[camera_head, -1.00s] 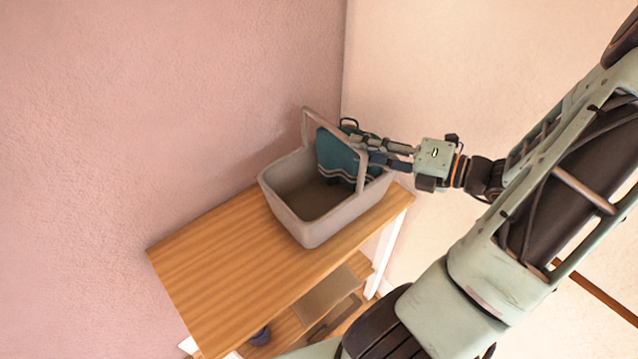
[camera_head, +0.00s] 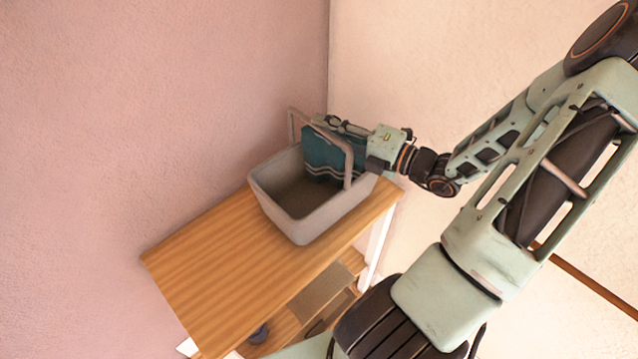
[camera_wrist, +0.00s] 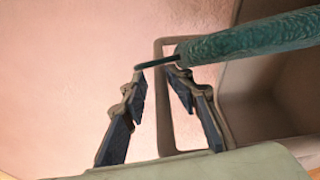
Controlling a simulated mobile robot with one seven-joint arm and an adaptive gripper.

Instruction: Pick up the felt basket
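The felt basket, which I take to be the grey basket (camera_head: 315,220) with an upright hoop handle, stands on a wooden table. A teal item with pale wavy lines (camera_head: 328,158) stands inside it, beside the handle. My gripper (camera_head: 336,122) is at the top of the teal item, near the handle. In the wrist view the basket (camera_wrist: 262,108) is at the right, and the teal item (camera_wrist: 250,38) with a thin dark strip crosses above my fingertips (camera_wrist: 158,76). The fingers are apart. The handle's near bar shows between them, but whether they touch it is unclear.
The wooden table (camera_head: 215,265) has free room left of the basket. A lower shelf (camera_head: 318,290) holds partly hidden things. A pink wall (camera_head: 150,120) and a cream wall (camera_head: 420,70) meet in a corner close behind the basket.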

